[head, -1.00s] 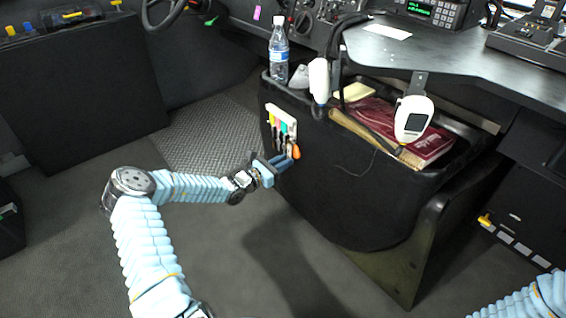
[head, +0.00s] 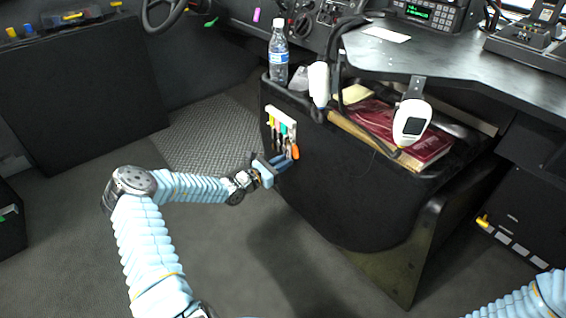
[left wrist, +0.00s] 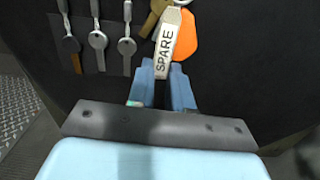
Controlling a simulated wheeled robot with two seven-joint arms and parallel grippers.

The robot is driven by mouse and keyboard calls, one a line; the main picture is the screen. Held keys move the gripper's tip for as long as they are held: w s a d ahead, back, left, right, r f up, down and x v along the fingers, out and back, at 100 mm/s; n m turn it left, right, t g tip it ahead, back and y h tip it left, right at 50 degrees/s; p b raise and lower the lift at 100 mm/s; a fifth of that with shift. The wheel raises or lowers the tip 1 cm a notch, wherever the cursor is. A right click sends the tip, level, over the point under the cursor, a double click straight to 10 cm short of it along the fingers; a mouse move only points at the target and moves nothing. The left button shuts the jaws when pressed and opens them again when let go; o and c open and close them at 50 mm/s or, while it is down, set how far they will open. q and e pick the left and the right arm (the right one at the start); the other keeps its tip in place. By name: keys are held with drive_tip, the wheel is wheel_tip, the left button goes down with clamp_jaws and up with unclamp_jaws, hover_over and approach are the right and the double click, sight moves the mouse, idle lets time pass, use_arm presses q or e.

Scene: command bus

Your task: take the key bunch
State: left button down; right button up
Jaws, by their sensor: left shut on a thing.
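The key bunch hangs at the right end of a white key rack (head: 281,118) on the side of the black console. In the left wrist view it shows brass keys, a pale tag reading SPARE (left wrist: 166,42) and an orange tag (left wrist: 184,36). The orange tag also shows in the head view (head: 294,152). My left gripper (head: 287,161) reaches it from the left and below. In the left wrist view its light blue fingers (left wrist: 162,72) are shut on the lower end of the SPARE tag. My right gripper is out of view.
Several other keys (left wrist: 97,40) hang to the left of the bunch, close to the fingers. The console top holds a water bottle (head: 278,55), a red book (head: 430,148) and a white handset (head: 411,122). Open floor (head: 240,250) lies in front.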

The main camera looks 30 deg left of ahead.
use_arm(q)
drive_tip(key=shift+s, duration=0.1)
drive_tip(key=shift+p+v, duration=0.65)
drive_tip(key=shift+v, duration=0.35)
drive_tip(key=p+v, duration=0.2)
drive_tip(key=v, duration=0.3)
idle(0.3)
